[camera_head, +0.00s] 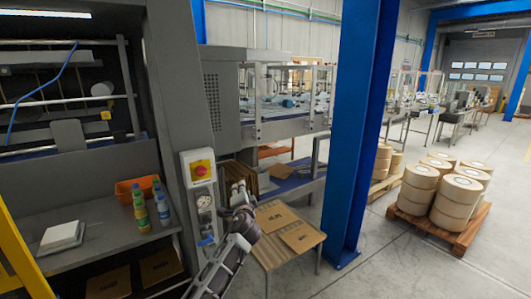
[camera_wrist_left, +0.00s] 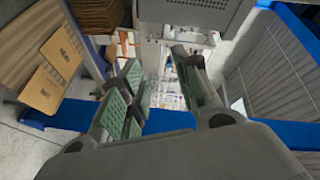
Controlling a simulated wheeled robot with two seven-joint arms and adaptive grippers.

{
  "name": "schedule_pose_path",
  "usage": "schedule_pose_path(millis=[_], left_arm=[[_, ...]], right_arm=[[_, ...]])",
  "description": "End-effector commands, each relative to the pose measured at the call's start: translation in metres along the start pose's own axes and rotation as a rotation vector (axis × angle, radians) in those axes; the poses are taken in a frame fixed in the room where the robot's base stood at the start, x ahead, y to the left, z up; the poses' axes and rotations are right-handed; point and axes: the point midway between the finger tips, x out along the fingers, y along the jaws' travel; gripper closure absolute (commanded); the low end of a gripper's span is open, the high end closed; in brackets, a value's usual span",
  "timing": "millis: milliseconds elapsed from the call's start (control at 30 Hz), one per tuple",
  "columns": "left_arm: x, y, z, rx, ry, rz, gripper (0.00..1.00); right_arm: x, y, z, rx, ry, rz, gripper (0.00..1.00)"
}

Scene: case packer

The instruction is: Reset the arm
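My left arm comes up from the bottom of the head view, and its left gripper (camera_head: 239,190) is raised in front of the machine, just right of the control box. In the left wrist view the left gripper (camera_wrist_left: 155,62) has its two green-padded fingers spread apart with nothing between them. My right gripper is in neither view.
A control box (camera_head: 198,168) with a red knob is close left of the gripper. A wooden table (camera_head: 285,256) with flat cardboard pieces (camera_head: 277,218) stands right of the arm. A blue column (camera_head: 357,130) rises further right. Bottles (camera_head: 140,212) and an orange bin (camera_head: 131,189) sit on a shelf at left.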

Motion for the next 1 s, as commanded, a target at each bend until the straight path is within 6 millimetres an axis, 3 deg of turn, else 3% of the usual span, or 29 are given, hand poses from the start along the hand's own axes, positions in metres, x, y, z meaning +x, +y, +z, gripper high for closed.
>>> schedule_pose_path(millis=[100, 267, 467, 767, 1000], left_arm=[[0.015, 0.044, 0.005, -0.105, 0.054, 0.097, 0.68], [0.032, 0.1, 0.022, -0.261, 0.092, 0.22, 0.68], [0.034, 0.181, 0.068, -0.435, 0.063, 0.359, 0.68], [0.007, 0.291, 0.149, -0.612, -0.048, 0.502, 0.68], [-0.034, 0.37, 0.215, -0.704, -0.165, 0.586, 0.68]], right_arm=[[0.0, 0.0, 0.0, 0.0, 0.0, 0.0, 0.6], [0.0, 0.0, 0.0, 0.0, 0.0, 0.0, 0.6], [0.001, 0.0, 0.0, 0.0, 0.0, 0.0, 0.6], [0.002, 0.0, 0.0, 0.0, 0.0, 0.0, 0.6], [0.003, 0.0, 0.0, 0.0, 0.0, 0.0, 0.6]])
